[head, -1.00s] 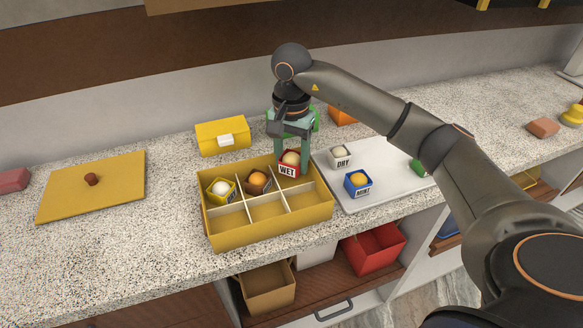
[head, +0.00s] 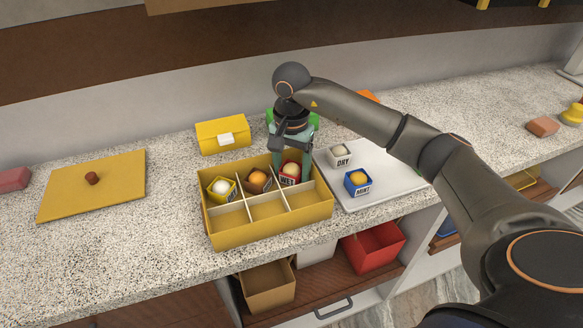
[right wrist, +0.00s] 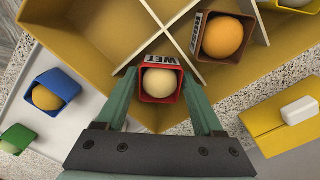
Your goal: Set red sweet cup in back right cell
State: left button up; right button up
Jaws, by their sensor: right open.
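The red sweet cup (head: 288,178), marked WET and holding a pale round sweet, sits low in the back right cell of the yellow divided box (head: 270,234). It looks slightly turned in the cell. My right gripper (head: 291,162) is above the cell with its green fingers reaching down around the cup. In the right wrist view, the open fingers stand on either side of the red cup (right wrist: 160,94). The fingers partly hide the cup in the head view. My left gripper is not in view.
A yellow cup (head: 222,197) and a brown cup (head: 257,188) fill the other back cells; the front cells are empty. A yellow case (head: 208,136) stands behind.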

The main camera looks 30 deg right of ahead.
aim_at(291, 165)
notch_tip(291, 165, up, 8)
jog(key=shift+f, duration=0.15)
dwell(0.4)
